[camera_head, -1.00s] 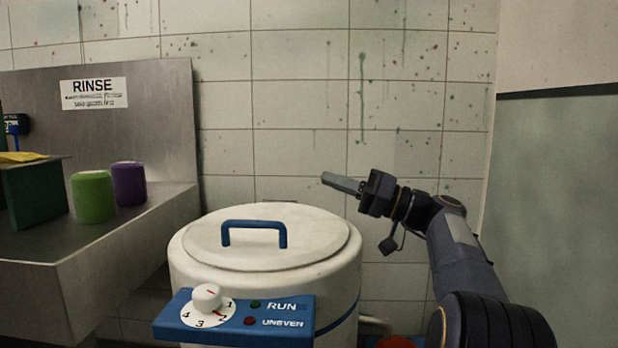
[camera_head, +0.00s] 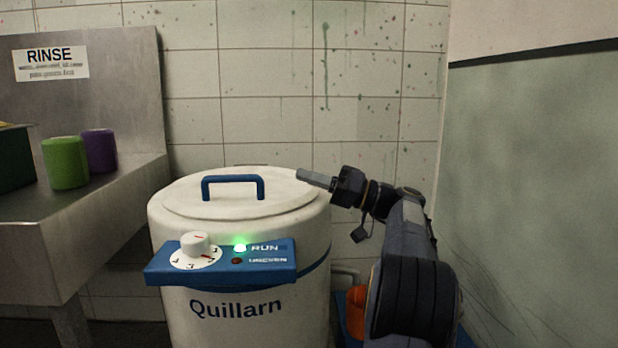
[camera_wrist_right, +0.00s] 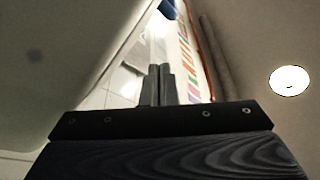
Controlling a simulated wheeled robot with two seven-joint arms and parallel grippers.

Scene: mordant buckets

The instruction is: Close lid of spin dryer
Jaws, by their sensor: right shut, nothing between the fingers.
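The spin dryer (camera_head: 260,318) is a white drum marked "Quillarn" with a blue control panel (camera_head: 215,264) on its front. Its round lid (camera_head: 285,193) with a blue handle (camera_head: 233,181) lies flat on top, down over the opening. The green RUN light (camera_head: 240,247) is lit. My right gripper (camera_head: 305,176) is shut and empty, its fingertips at the right rear edge of the lid; I cannot tell whether they touch it. Its shut fingers (camera_wrist_right: 158,85) also show in the right wrist view. My left gripper is out of view.
A steel rinse counter (camera_head: 120,185) stands at the left with a green roll-shaped item (camera_head: 65,163) and a purple one (camera_head: 99,151). The tiled wall (camera_head: 270,120) is close behind the dryer. An orange container (camera_head: 356,312) sits low at the right, beside my arm.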

